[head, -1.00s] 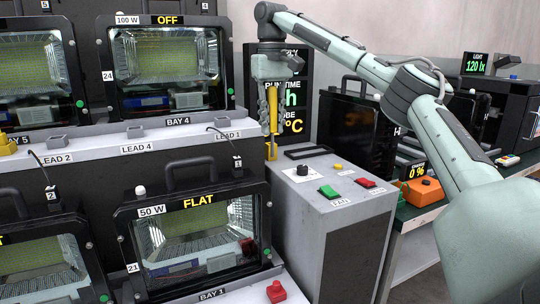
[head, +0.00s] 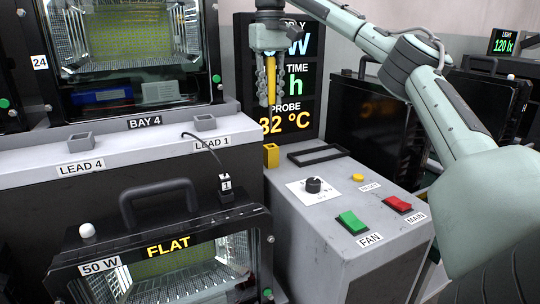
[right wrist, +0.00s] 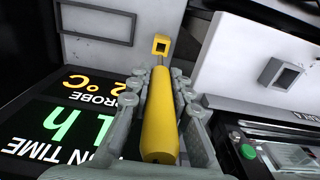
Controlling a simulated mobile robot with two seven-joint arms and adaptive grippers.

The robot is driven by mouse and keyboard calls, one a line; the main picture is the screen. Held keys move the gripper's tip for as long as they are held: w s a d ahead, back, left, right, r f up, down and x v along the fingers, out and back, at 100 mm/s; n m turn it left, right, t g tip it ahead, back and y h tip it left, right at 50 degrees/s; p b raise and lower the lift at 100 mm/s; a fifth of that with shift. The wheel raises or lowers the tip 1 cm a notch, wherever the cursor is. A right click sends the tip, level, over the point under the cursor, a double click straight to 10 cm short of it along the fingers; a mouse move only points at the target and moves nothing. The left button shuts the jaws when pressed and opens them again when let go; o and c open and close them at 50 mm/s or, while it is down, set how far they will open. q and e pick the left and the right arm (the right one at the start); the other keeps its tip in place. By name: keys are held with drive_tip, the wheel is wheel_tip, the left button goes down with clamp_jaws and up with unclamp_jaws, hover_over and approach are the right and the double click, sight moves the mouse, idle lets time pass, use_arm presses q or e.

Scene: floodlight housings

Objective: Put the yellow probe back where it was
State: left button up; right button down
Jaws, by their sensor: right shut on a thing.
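The yellow probe (head: 271,83) hangs upright in the jaws of my right gripper (head: 270,88), in front of the dark readout panel. My right gripper is shut on it. In the right wrist view the probe (right wrist: 160,122) lies between the fingers, its thin tip pointing toward a small yellow square socket (right wrist: 161,44). In the head view the yellow socket (head: 271,155) stands on the grey console's back left corner, below the probe. A clear gap shows between probe and socket. My left gripper is not in view.
The grey console (head: 345,258) carries a black knob (head: 313,185), a green FAN button (head: 352,222), a red MAIN button (head: 397,204) and an empty black frame (head: 318,153). The bay rack with the LEAD 1 socket (head: 205,122) stands close on the left. The panel reads PROBE 32 °C.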

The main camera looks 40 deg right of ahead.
sight(271, 105)
wheel_tip(271, 105, down, 5)
drive_tip(key=shift+s+r, duration=0.1)
drive_tip(key=shift+s, duration=0.05)
drive_tip(key=shift+f, duration=2.6)
drive_tip(key=c, duration=1.4)
unclamp_jaws()
drive_tip(key=shift+a+r, duration=0.1)
drive_tip(key=shift+r, duration=6.1)
